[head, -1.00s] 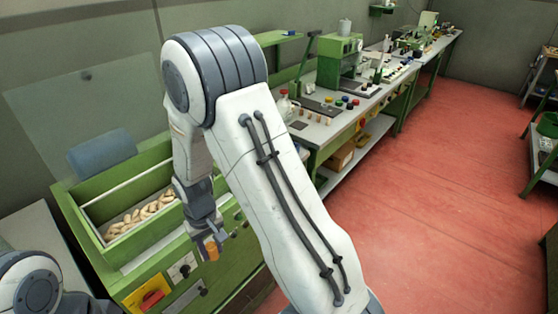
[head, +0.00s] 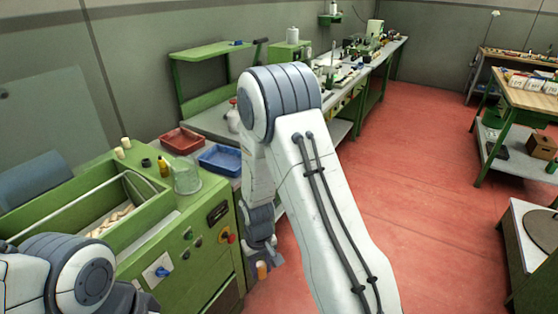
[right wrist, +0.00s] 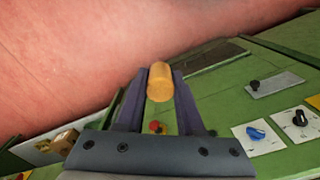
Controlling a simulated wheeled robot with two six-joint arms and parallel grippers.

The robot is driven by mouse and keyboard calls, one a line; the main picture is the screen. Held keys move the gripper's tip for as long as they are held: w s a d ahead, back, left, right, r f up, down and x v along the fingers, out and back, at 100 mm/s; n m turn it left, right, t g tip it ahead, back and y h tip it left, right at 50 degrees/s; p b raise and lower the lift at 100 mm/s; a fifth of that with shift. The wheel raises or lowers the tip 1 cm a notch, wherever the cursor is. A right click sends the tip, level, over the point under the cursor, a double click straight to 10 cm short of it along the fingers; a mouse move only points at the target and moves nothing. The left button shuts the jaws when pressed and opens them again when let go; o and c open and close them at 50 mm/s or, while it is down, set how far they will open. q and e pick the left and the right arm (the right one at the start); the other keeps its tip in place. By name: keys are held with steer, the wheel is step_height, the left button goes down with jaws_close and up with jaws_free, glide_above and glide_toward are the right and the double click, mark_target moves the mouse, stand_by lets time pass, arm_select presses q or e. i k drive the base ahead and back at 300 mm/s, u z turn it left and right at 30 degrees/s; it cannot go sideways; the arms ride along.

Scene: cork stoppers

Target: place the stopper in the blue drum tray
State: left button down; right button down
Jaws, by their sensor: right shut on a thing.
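My right gripper (head: 262,268) is shut on the cork stopper (right wrist: 160,82), a short tan cylinder gripped between the two fingertips in the right wrist view. In the head view the stopper (head: 262,271) shows below the gripper, in front of the green machine's right side and lower than its top. The blue tray (head: 220,158) lies behind the gripper and to its left, beside a red tray (head: 181,140). No stopper can be made out in the blue tray. My left arm shows at the lower left of the head view; its gripper is out of view.
A long workbench runs along the back wall.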

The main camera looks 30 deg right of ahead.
mark_target(226, 163)
steer(key=z, duration=1.7)
steer(key=i, duration=2.15)
steer(key=u, duration=2.7)
steer(key=i, duration=0.5)
steer(key=z, duration=0.05)
